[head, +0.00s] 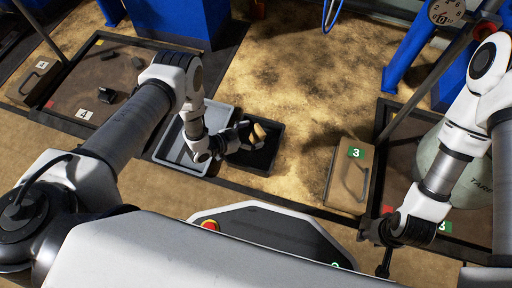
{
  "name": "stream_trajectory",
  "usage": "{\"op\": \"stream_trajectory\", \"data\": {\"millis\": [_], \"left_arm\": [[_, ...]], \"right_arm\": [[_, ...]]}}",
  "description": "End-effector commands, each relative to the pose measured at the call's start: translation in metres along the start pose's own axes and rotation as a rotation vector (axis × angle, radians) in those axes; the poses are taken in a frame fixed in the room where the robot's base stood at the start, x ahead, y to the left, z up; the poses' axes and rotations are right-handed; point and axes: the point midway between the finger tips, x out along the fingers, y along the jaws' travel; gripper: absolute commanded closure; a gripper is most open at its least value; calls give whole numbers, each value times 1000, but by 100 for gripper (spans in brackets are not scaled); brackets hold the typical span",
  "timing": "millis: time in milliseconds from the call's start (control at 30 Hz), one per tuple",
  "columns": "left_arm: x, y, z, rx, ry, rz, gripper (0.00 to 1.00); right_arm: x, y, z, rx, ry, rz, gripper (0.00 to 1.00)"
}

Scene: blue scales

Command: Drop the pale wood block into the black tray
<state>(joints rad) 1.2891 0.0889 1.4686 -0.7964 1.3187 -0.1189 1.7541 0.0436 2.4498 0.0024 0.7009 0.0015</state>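The pale wood block (257,133) shows at the fingertips of my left gripper (247,135), which looks shut on it. The block and gripper appear over the black tray (268,164); part of the tray is hidden behind the gripper. The height of the block above the tray floor is hard to judge. My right gripper (386,258) is at the lower right, far from the block and the tray. It is small and dark, and its finger opening cannot be made out.
A grey tray (171,151) stands directly left of the black tray, partly behind my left arm. A tan box with a handle and a green 3 label (349,180) is to the right. A dark panel with small black objects (107,95) lies at the left. Blue posts (410,45) stand behind.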

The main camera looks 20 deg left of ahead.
Motion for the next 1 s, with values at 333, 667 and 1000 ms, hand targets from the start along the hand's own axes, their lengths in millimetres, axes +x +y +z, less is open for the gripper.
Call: {"op": "stream_trajectory", "data": {"millis": [333,667,1000], "left_arm": [[-21,-1,1,-2,-2,-2,9],[-102,-2,0,-2,-1,-5,9],[-120,0,0,0,0,0,9]], "right_arm": [[0,0,0,0,-1,0,60],[0,0,0,0,-1,0,60],[0,0,0,0,-1,0,60]]}}
